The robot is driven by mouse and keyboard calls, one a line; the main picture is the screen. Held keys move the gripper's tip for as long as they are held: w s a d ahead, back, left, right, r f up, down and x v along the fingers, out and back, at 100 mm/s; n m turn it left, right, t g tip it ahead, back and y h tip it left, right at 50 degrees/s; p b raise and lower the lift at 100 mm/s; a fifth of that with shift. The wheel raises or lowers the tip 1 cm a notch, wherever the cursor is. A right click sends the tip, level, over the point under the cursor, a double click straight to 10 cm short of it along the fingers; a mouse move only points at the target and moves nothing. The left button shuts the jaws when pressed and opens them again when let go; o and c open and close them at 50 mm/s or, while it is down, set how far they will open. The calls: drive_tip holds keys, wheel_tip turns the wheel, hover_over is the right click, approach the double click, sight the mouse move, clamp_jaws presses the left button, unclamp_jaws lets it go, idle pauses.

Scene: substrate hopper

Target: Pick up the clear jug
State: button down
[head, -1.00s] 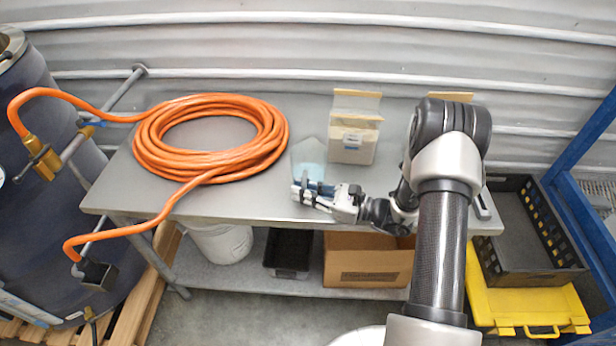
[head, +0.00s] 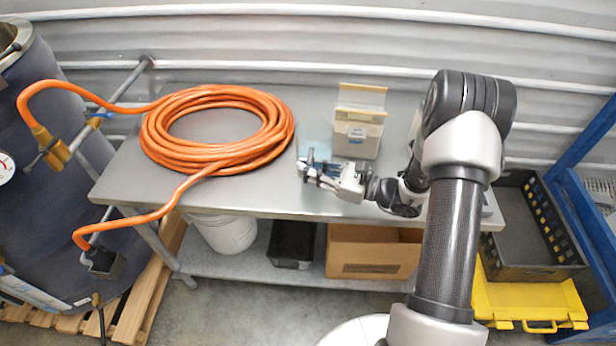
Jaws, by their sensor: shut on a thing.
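The clear jug (head: 316,145) is a small see-through vessel with a pale blue tint, at the front middle of the grey table, left of the beige box. My gripper (head: 307,170) reaches in from the right, low over the table, and is shut on the jug. Its fingers and blue-tinted parts cover the jug's lower part. I cannot tell whether the jug's base touches the table.
A coiled orange hose (head: 218,130) fills the table's left half. A beige box (head: 360,132) with an open flap stands close behind the jug. A dark drum (head: 50,200) stands at left, and a black crate (head: 530,225) at right. The table (head: 260,200) is bare along its front edge.

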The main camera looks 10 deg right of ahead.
wheel_tip(320, 180, up, 14)
drive_tip(key=p, duration=0.3)
